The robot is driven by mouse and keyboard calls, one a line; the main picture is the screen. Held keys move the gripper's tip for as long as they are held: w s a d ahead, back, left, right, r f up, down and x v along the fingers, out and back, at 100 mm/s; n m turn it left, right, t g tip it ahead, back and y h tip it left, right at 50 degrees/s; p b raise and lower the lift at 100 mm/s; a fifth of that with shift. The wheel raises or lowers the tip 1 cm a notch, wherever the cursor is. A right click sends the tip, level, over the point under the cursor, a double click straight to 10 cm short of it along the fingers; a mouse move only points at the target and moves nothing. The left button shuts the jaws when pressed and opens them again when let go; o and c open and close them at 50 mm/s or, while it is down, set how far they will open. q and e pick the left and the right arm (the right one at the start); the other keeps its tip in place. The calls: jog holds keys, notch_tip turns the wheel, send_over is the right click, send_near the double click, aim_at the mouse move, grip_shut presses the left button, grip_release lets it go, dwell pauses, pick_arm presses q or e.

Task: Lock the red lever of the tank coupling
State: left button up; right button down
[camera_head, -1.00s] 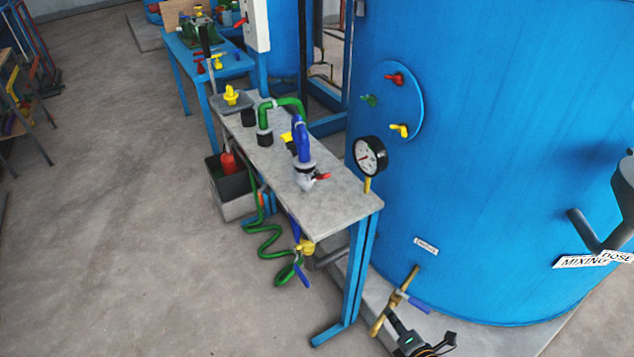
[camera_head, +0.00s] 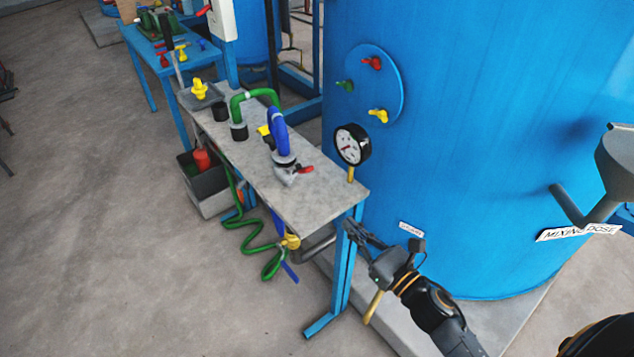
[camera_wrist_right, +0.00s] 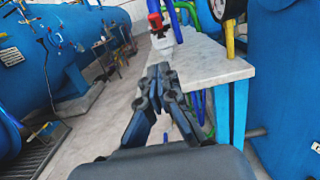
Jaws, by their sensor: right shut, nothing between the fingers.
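The tank coupling (camera_head: 284,174) is a pale grey fitting on the near half of the bench top, with a blue hose rising from it. Its red lever (camera_head: 305,169) sticks out to the right, over the bench. In the right wrist view the red lever (camera_wrist_right: 155,20) shows near the top, beyond my fingertips. My right gripper (camera_head: 348,228) is shut and empty, in front of the bench's near right corner and apart from the coupling. Its closed fingers (camera_wrist_right: 161,72) point towards the bench in the wrist view. My left gripper is not in view.
A pressure gauge (camera_head: 352,145) stands on a brass stem at the bench's right edge, near the lever. The big blue tank (camera_head: 460,120) stands right of the bench. Green hose (camera_head: 250,240) hangs below the bench (camera_head: 318,208). The floor at left is clear.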

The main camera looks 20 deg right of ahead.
jog(key=r+p+x, duration=0.3)
jog(key=p+x, duration=0.1)
jog(key=x, duration=0.8)
jog(key=shift+w, duration=0.2)
jog(key=shift+a, duration=0.1)
